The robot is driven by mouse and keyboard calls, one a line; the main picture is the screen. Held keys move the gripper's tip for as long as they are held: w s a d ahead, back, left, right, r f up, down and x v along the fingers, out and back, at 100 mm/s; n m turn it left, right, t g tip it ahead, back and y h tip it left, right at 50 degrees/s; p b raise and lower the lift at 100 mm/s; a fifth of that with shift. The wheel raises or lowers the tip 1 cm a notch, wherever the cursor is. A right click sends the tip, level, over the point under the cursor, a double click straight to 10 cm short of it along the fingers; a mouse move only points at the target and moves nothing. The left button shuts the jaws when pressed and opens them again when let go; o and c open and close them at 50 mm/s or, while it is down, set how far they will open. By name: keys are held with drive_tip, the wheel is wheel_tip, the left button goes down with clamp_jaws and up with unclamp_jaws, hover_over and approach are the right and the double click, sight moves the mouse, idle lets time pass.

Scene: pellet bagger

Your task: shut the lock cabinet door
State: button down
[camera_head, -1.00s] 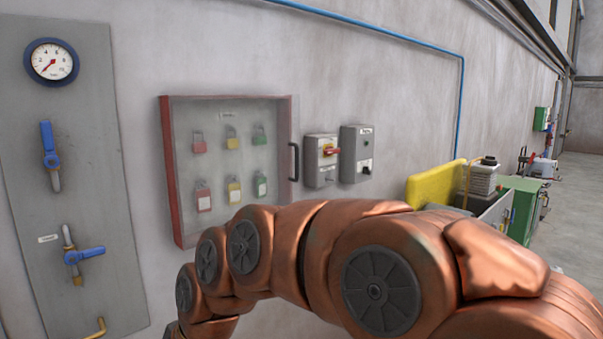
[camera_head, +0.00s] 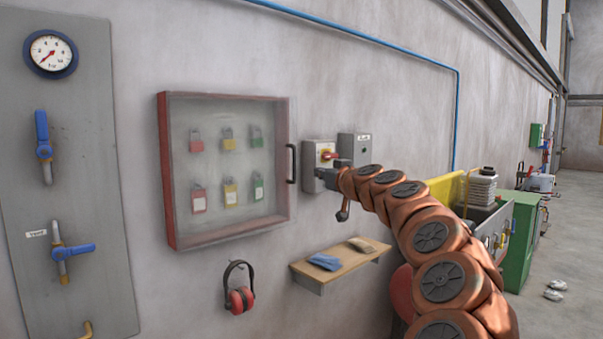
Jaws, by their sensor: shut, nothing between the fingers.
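The lock cabinet (camera_head: 172,190) hangs on the wall, a shallow red box with several coloured padlocks inside. Its clear door (camera_head: 225,165) lies over the front and looks shut or nearly so; I cannot tell whether it is fully flush. The black door handle (camera_head: 291,163) is upright on the door's right edge. My gripper (camera_head: 319,173) is shut and empty, to the right of the handle with a small gap in the picture. It points left and covers part of the switch boxes.
A grey box with a red-yellow switch (camera_head: 312,153) and another grey box (camera_head: 350,147) are behind my gripper. Below are a small shelf (camera_head: 345,262) with gloves and hanging red ear muffs (camera_head: 240,298). A valve panel (camera_head: 90,200) stands left.

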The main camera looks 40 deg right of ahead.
drive_tip(key=p, duration=0.4)
approach(295, 165)
drive_tip(key=shift+x, duration=1.9)
drive_tip(key=shift+p+x, duration=0.65)
drive_tip(key=shift+x, duration=1.05)
drive_tip(key=shift+d, duration=0.1)
